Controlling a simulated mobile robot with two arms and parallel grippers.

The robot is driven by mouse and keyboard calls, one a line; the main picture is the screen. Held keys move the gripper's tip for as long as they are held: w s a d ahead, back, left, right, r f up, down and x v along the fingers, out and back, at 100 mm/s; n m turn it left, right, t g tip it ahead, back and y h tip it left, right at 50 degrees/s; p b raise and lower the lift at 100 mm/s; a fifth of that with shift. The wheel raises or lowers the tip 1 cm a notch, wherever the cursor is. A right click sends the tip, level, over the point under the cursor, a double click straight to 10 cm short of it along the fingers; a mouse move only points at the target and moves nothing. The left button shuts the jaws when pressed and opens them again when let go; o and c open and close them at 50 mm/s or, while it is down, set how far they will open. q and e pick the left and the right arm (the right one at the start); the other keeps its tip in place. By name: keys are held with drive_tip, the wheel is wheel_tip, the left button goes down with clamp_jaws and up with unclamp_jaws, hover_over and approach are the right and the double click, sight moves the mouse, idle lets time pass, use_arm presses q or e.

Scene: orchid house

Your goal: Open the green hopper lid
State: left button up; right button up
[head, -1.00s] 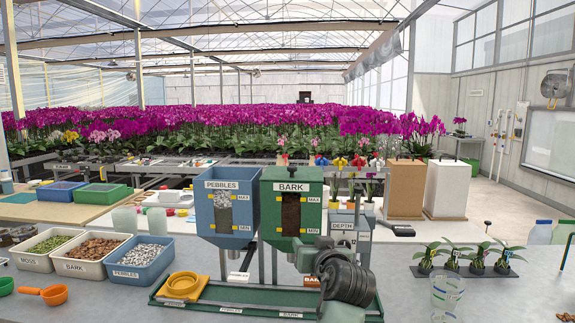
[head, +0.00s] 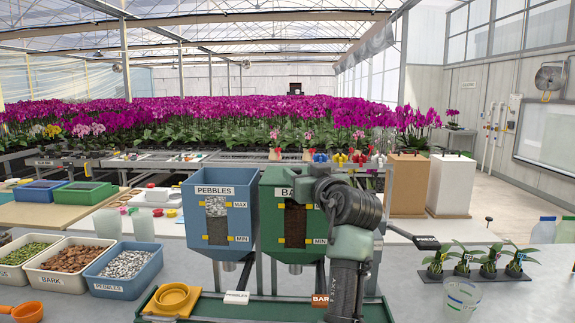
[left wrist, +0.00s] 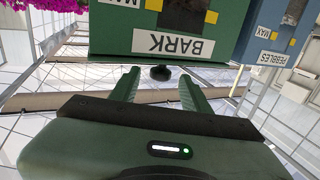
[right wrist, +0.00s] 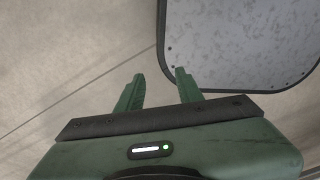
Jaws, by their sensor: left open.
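The green hopper (head: 268,212), labelled BARK, stands in the middle of the head view, its right side hidden by my left arm. In the left wrist view the hopper (left wrist: 105,38) appears upside down, with a round black knob (left wrist: 160,73) beside its top edge. My left gripper (left wrist: 157,78) is open; the knob shows between its fingertips, but I cannot tell whether they touch it. I see no gap at the hopper's top, so the lid looks shut. My right gripper (right wrist: 160,73) is open and empty above a pale floor, away from the hopper.
A blue PEBBLES hopper (head: 190,215) stands close to the left of the green one. Bins of moss (head: 22,260), bark (head: 70,263) and pebbles (head: 124,270) are on the left. Small potted orchids (head: 475,262) and a clear cup (head: 461,297) are on the right.

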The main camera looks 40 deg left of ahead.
use_arm(q)
drive_tip(key=p+x, duration=0.1)
drive_tip(key=x, duration=0.1)
drive_tip(key=p+x, duration=0.1)
drive_tip(key=x, duration=0.2)
drive_tip(key=shift+w+a+r, duration=0.15)
drive_tip(key=shift+a+r, duration=0.1)
drive_tip(key=shift+a, duration=0.05)
drive_tip(key=shift+w+a+f+p, duration=0.1)
drive_tip(key=shift+w+a+p, duration=0.15)
drive_tip(key=shift+a+p, duration=0.1)
drive_tip(key=shift+c, duration=0.7)
clamp_jaws()
use_arm(e)
drive_tip(key=d+r, duration=0.1)
drive_tip(key=s+r, duration=0.1)
drive_tip(key=r, duration=0.1)
drive_tip(key=shift+s+d, duration=0.1)
drive_tip(key=shift+d, duration=0.3)
drive_tip(key=shift+d, duration=0.2)
